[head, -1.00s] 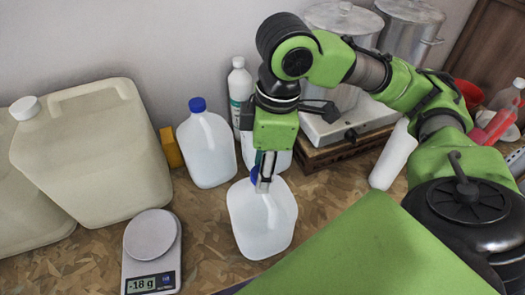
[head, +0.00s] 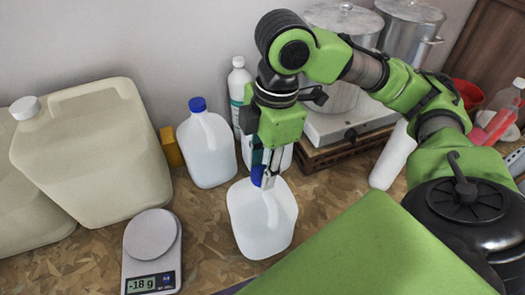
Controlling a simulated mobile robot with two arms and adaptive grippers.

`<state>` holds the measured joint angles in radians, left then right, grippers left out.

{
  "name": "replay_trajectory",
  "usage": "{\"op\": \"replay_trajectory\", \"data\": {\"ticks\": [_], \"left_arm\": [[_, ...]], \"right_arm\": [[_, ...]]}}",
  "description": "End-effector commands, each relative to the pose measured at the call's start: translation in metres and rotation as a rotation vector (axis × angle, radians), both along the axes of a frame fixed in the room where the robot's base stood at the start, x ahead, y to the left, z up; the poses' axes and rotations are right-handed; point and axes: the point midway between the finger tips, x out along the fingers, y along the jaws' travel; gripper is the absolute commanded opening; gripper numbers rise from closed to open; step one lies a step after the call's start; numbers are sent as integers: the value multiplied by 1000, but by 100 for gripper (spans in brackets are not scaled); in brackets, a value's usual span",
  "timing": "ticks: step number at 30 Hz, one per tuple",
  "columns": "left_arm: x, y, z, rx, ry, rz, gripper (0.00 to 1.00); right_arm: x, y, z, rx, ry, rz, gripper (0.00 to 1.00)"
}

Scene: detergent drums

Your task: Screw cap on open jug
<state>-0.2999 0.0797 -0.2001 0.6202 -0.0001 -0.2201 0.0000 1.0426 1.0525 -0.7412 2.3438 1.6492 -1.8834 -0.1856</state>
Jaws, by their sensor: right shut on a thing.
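A white jug (head: 262,225) stands on the wooden bench, near the middle of the view. My right gripper (head: 267,181) points down over the jug's mouth. It is shut on a blue cap (head: 257,175), which is at the top of the jug's neck. The fingers cover part of the cap and the neck, so I cannot tell whether the cap sits on the thread. My left gripper is not in view.
A white jug with a blue cap (head: 208,150) stands behind to the left; another jug is partly hidden behind my gripper. A scale (head: 151,250) reads -18 g. A large beige canister (head: 95,150) stands left. A white bottle (head: 240,90) is behind.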

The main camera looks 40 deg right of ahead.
Motion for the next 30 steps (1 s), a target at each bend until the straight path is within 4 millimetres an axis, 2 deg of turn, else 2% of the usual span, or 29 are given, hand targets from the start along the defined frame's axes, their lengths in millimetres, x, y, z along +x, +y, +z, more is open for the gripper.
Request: {"op": "replay_trajectory", "data": {"ticks": [8,21,30], "left_arm": [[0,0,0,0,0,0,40],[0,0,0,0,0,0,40],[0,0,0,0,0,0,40]], "right_arm": [[0,0,-1,-1,0,-21,6],[-1,0,-2,-2,1,-473,6],[-2,0,-2,-1,2,-502,6]]}}
